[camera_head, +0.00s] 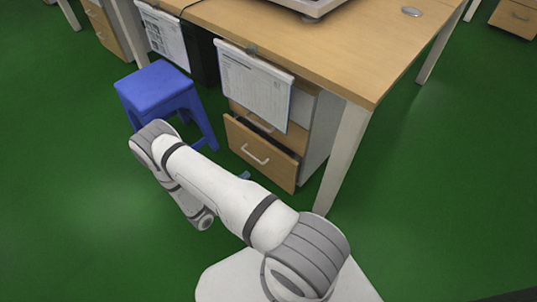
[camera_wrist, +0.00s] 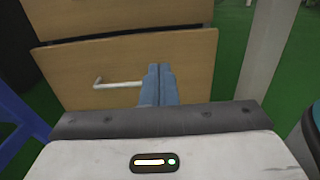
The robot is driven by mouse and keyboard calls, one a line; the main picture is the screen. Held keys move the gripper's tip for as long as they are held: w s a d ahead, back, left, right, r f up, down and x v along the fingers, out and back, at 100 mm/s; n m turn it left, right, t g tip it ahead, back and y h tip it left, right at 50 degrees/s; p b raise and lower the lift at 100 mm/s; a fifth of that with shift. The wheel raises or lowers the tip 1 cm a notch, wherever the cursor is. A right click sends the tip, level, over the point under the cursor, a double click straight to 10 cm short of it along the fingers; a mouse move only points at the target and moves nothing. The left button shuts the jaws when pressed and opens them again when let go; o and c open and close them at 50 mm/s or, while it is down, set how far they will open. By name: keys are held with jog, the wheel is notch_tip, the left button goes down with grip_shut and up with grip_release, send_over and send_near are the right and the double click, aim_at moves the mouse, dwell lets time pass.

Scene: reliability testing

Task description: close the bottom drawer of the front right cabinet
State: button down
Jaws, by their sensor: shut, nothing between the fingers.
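The wooden bottom drawer (camera_head: 262,152) of the cabinet under the desk is pulled out a little; a dark gap shows above its front. Its light handle (camera_head: 254,155) is on the front face. In the wrist view the drawer front (camera_wrist: 190,62) fills the upper middle, with the handle (camera_wrist: 117,84) left of my fingers. My gripper (camera_wrist: 158,72) has its blue fingers shut together and empty, in front of the drawer, right of the handle. I cannot tell whether they touch it. In the head view only a small blue bit of my gripper (camera_head: 244,175) shows behind my arm.
A blue stool (camera_head: 160,92) stands left of the cabinet, close to my arm. The desk (camera_head: 330,50) is above, with a white leg (camera_head: 344,155) to the right. A paper sheet (camera_head: 254,85) hangs over the upper drawer (camera_head: 240,110). Green floor is clear at left and right.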

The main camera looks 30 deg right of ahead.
jog(key=b, duration=0.4)
send_near(273, 150)
jog(key=x, duration=0.5)
jog(key=shift+d+f, duration=0.15)
jog(key=shift+d, duration=0.05)
jog(key=shift+x, duration=0.75)
jog(key=shift+w, duration=0.1)
